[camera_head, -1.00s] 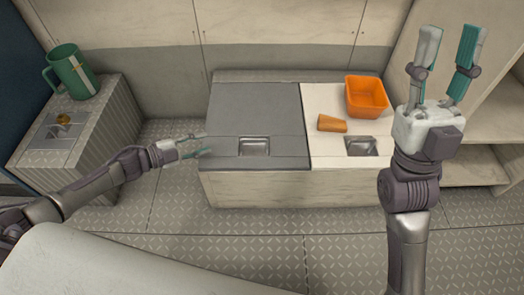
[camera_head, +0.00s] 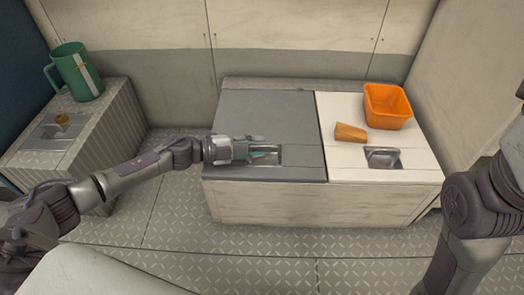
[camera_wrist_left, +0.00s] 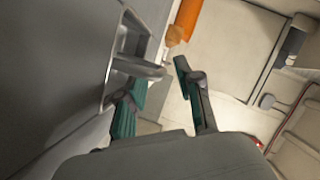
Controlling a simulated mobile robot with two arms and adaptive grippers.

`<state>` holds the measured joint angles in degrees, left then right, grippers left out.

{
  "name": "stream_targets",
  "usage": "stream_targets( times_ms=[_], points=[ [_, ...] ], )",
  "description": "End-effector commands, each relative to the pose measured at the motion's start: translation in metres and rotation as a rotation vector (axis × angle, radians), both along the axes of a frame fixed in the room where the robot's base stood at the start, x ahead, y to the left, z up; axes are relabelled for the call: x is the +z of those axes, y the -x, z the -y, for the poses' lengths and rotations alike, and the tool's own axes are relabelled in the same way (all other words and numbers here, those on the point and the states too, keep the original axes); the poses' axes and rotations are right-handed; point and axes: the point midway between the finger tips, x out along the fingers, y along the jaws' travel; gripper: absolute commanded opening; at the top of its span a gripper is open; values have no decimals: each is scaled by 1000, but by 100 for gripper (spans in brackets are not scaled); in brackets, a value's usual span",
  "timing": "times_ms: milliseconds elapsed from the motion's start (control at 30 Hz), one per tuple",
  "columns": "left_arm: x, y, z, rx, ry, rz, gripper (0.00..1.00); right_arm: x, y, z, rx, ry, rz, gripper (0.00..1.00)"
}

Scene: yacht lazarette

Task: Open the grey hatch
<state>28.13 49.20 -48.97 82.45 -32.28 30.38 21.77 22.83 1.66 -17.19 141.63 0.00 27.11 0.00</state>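The grey hatch (camera_head: 265,112) is the left lid on the low locker and lies shut and flat. Its recessed handle (camera_head: 268,158) is near the front edge, partly covered by my left gripper (camera_head: 262,147). In the left wrist view, the handle bar (camera_wrist_left: 138,67) stands out from the grey lid (camera_wrist_left: 60,60), just ahead of the fingers. There my left gripper (camera_wrist_left: 160,76) is open, with one finger close to the handle recess and the other apart from it. I cannot tell whether a finger touches the bar. My right gripper is out of view.
The white lid (camera_head: 350,108) beside the hatch carries an orange bin (camera_head: 387,107) and an orange-brown block (camera_head: 350,132), and has its own handle (camera_head: 383,157). A green mug (camera_head: 77,73) stands on the left cabinet. The floor (camera_head: 230,240) in front is clear.

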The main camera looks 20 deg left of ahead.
Motion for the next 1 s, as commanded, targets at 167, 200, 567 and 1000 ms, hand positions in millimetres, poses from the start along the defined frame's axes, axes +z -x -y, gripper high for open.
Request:
stream_targets(
  times_ms=[167,200,567,1000],
  points=[
    [-5,-10,14,2,1,0,35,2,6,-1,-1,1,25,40],
    [-5,-11,15,1,0,-1,35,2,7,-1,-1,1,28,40],
    [-5,-12,16,1,-1,-2,27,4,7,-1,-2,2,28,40],
    [-5,-12,16,1,-1,-2,0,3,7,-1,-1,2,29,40]
  ],
)
